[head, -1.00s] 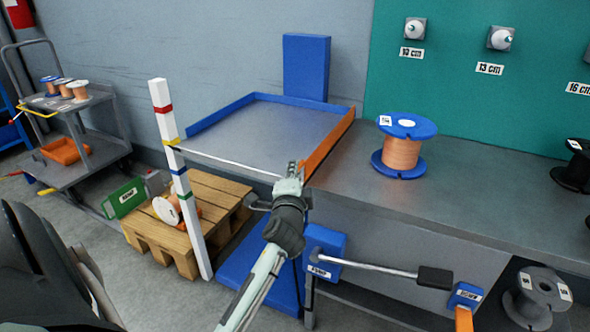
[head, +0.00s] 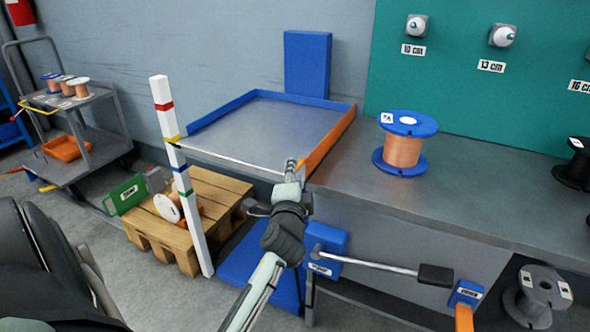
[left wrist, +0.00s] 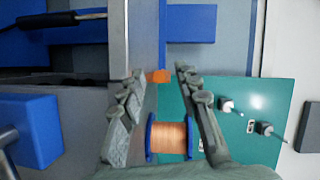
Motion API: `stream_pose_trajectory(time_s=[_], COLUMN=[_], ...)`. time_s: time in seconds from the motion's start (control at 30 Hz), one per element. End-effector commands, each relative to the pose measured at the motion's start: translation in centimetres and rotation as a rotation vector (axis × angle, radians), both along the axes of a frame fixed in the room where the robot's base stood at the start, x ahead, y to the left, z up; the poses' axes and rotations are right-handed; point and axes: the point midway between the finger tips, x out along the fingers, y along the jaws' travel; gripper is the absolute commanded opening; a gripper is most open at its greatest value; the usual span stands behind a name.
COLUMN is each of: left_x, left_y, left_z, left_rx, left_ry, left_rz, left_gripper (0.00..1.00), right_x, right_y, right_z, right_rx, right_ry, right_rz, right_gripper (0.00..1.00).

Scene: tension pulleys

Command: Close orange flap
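The orange flap (head: 334,132) stands as a raised strip along the right side of the blue-edged metal tray (head: 255,128), beside the workbench. My left gripper (head: 291,166) is at the near end of the flap, with its fingertips just left of it; I cannot tell whether they touch. In the left wrist view, the fingers (left wrist: 158,72) are spread apart. A small orange patch (left wrist: 159,76), apparently the flap's end, shows between the tips. Nothing is clearly held. My right gripper is not in view.
A blue spool of copper wire (head: 403,145) stands on the workbench (head: 480,195) right of the flap. A striped white post (head: 180,175) and wooden pallet (head: 170,230) are at left. A lever (head: 375,266) sticks out below the bench.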

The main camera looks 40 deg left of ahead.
Motion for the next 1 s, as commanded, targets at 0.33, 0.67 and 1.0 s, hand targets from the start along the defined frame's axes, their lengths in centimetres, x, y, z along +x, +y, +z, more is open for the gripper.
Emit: stream_pose_trajectory(time_s=[0.33,0.67,1.0], left_x=[-3.7,-3.8,-3.8], left_y=[-2.6,-2.8,-3.0], left_z=[0.3,0.4,-0.8], left_rx=[0.000,0.001,-0.028], left_ry=[0.000,0.000,0.013], left_rz=[0.000,0.000,-0.006], left_gripper=[0.33,0.33,0.33], right_x=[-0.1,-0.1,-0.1], right_y=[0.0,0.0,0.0], right_z=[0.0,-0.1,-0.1], right_rx=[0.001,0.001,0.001], right_ry=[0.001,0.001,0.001], right_rz=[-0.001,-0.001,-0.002], right_gripper=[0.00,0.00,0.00])
